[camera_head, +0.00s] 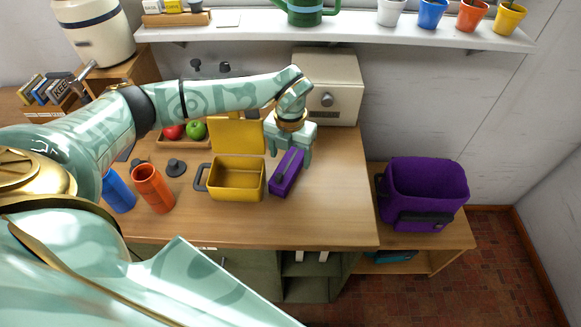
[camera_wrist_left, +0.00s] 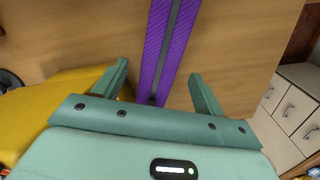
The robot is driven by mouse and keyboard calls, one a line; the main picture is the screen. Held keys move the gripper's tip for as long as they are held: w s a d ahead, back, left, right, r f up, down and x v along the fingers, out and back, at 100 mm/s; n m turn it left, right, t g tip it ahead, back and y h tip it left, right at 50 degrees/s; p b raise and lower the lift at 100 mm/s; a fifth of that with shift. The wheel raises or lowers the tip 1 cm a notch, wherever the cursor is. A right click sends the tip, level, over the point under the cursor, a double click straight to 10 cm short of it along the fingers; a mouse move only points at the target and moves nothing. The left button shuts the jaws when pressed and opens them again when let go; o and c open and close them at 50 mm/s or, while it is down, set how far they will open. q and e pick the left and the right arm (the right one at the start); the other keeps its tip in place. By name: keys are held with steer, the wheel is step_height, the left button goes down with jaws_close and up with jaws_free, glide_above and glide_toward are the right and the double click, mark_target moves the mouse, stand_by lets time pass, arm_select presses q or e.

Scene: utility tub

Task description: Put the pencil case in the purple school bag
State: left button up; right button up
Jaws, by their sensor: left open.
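The purple pencil case (camera_head: 287,174) is a long narrow box with a dark stripe, lying on the wooden counter just right of the yellow open box. In the left wrist view the pencil case (camera_wrist_left: 171,45) runs away from between my left gripper's fingers. My left gripper (camera_head: 290,154) is open, above the far end of the pencil case, with one finger on each side; I cannot tell whether they touch it. The purple school bag (camera_head: 424,190) stands open-topped on a low wooden stand to the right of the counter. My right gripper is not in view.
A yellow lunch box (camera_head: 236,181) with raised lid stands close left of the pencil case. Orange (camera_head: 153,188) and blue (camera_head: 118,191) cups are further left. A cream cabinet (camera_head: 328,88) stands behind. Counter right of the pencil case is clear.

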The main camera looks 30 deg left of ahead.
mark_target(290, 162)
arm_select(q)
step_height(290, 162, down, 4)
steer(key=shift+w, duration=0.15)
steer(key=shift+r, duration=0.1)
steer(key=c, duration=1.2)
steer(key=shift+r, duration=0.1)
